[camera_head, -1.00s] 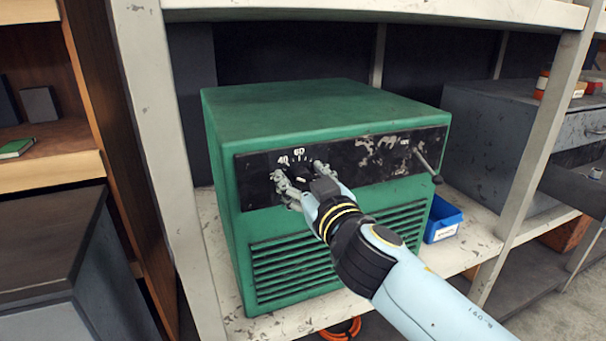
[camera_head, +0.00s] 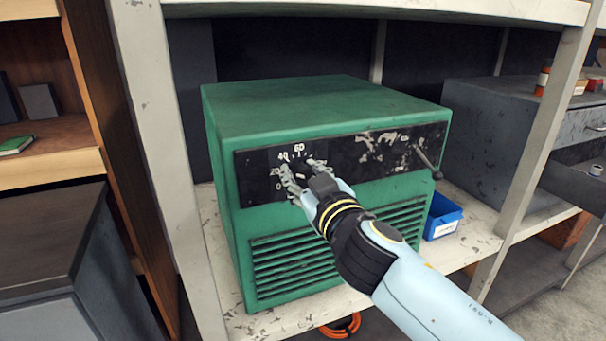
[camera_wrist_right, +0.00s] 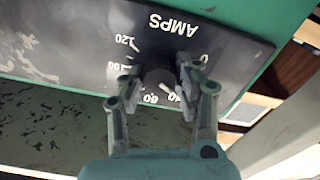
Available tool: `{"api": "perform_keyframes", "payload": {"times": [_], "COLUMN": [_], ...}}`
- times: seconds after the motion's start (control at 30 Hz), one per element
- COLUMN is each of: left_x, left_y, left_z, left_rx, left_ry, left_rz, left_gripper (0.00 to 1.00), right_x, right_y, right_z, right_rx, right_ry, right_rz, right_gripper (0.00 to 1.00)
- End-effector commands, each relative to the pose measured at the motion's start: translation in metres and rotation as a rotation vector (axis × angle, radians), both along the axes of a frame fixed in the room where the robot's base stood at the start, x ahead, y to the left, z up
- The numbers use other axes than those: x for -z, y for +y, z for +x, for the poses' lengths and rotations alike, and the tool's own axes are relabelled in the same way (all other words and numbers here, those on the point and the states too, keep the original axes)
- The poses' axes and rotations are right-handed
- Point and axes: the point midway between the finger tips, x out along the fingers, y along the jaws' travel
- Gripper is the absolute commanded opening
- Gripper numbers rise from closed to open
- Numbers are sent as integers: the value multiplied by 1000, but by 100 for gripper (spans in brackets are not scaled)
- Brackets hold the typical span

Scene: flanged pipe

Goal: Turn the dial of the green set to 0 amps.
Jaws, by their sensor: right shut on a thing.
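The green set (camera_head: 320,110) is a boxy green cabinet on the shelf, with a worn black front panel and louvres below. Its black dial (camera_wrist_right: 158,76) sits at the panel's left end, ringed by white numbers. My right gripper (camera_head: 303,174) is shut on the dial, one finger on each side; in the right wrist view its fingers (camera_wrist_right: 158,82) straddle the knob. The scale shows 0, 20, 40 and 60 in the head view, and AMPS upside down in the wrist view. The fingers partly cover the dial, and I cannot tell where its pointer stands. My left gripper is out of view.
A lever (camera_head: 427,160) sticks out at the panel's right end. A blue bin (camera_head: 443,218) stands right of the set. A white post (camera_head: 152,130) rises close on the left. A grey cabinet (camera_head: 500,125) stands at right, and an orange coil (camera_head: 342,328) lies below the shelf.

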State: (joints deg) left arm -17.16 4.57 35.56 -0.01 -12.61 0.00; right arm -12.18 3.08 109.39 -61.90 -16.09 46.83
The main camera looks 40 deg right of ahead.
Motion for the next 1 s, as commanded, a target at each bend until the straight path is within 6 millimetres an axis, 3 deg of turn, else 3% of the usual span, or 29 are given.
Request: {"api": "perform_keyframes", "payload": {"times": [1.0], "left_x": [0], "left_y": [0], "left_z": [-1], "left_rx": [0], "left_ry": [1], "left_rz": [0], "left_gripper": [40], "right_x": [3], "right_y": [3], "right_z": [0], "right_rx": [-2], "right_ry": [200], "right_rz": [-827], "right_gripper": [0]}}
